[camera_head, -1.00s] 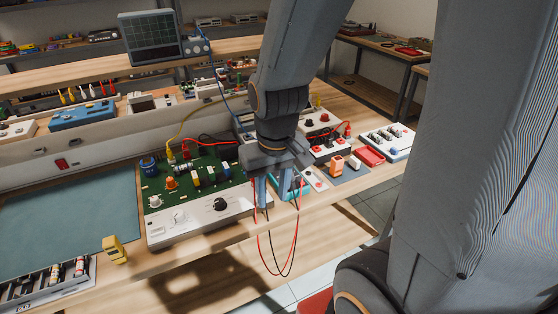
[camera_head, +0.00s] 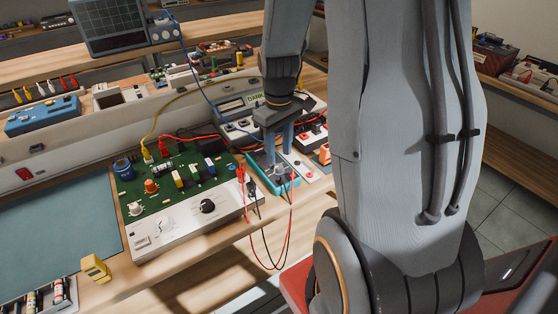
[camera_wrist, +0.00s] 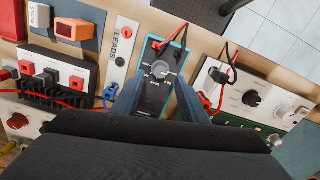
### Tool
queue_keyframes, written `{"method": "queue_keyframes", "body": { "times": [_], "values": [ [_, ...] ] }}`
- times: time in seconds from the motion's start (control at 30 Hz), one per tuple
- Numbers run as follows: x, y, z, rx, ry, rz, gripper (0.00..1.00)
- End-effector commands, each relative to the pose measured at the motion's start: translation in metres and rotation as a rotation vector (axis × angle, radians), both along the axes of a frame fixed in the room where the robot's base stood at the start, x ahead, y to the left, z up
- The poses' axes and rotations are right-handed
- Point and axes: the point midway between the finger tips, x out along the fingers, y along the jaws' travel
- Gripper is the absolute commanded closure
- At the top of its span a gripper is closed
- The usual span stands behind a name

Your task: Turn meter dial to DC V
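The meter (camera_wrist: 153,101) is a dark-faced box with a teal case, lying on the bench; it also shows in the head view (camera_head: 265,176). Its round grey dial (camera_wrist: 160,69) is on the face, with small markings around it too small to read. My gripper (camera_head: 279,158) is over the meter, fingers pointing down. Part of the meter is hidden by the gripper.
Red and black leads (camera_head: 270,245) hang over the bench's front edge. A green circuit board unit (camera_head: 180,185) with a black knob stands to the left. A panel marked LEADS (camera_wrist: 121,50) lies beside the meter. A yellow block (camera_head: 95,268) stands near the front edge.

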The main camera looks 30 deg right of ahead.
Motion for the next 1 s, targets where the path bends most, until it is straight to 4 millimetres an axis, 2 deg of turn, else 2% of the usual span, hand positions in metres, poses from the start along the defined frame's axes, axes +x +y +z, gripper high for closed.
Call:
{"method": "queue_keyframes", "body": {
  "times": [0.1, 0.3, 0.47, 0.73, 0.97, 1.0],
  "values": [
    [-0.001, 0.001, -0.017, 0.001, 0.004, 0.0, 0.61],
    [-0.001, 0.001, -0.037, 0.001, 0.001, 0.0, 0.61],
    [0.0, 0.001, -0.044, 0.0, 0.0, -0.001, 0.61],
    [0.0, 0.001, -0.045, -0.001, -0.001, -0.001, 0.61],
    [0.0, 0.001, -0.045, 0.0, -0.001, -0.001, 0.99],
    [0.0, 0.001, -0.045, 0.0, -0.001, -0.001, 1.0]
  ]
}}
